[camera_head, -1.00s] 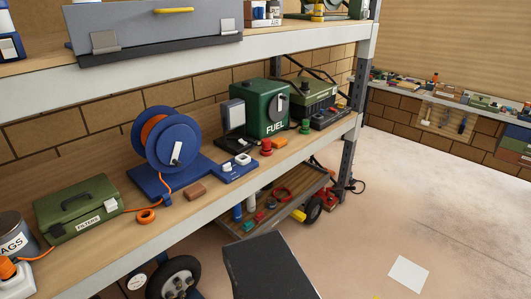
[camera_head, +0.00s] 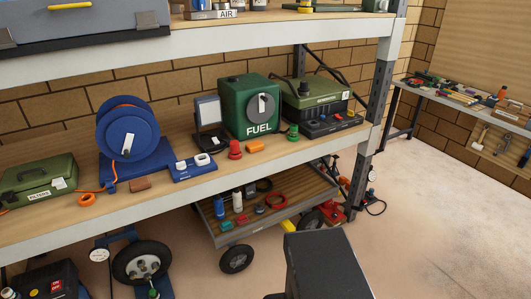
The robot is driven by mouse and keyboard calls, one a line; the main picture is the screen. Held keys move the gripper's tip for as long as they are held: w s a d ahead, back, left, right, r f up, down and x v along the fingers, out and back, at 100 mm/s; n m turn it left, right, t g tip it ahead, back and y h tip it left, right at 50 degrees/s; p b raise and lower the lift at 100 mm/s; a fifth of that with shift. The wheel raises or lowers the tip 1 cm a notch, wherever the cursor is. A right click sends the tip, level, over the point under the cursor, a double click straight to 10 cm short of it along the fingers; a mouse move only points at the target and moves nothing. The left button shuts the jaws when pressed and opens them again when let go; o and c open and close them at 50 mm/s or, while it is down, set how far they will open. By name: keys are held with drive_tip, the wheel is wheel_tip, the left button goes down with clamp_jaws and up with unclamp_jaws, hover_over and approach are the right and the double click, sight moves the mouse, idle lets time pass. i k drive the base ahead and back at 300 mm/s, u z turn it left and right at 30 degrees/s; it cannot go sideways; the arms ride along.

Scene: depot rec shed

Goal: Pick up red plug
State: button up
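A small red plug-like piece (camera_head: 235,149) stands on the wooden middle shelf, near its front edge. It is in front of the green FUEL can (camera_head: 250,106) and right of a blue plate with white parts (camera_head: 195,167). An orange piece (camera_head: 255,147) lies just right of it, and a small green piece (camera_head: 293,132) stands farther right. The red plug is unobstructed. A dark block at the bottom of the picture looks like part of my arm. My gripper's fingers do not show.
The upper shelf overhangs the middle one. A blue cable reel (camera_head: 129,133) and a green case (camera_head: 38,182) stand left. A cart (camera_head: 215,235) with wheels is below the shelf. A metal post (camera_head: 375,105) stands at the shelf's right end. The floor at right is clear.

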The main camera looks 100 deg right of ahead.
sight(235, 144)
drive_tip(key=u, duration=0.1)
drive_tip(key=k, duration=1)
drive_tip(key=z, duration=1.65)
drive_tip(key=i, duration=1.05)
drive_tip(key=z, duration=0.1)
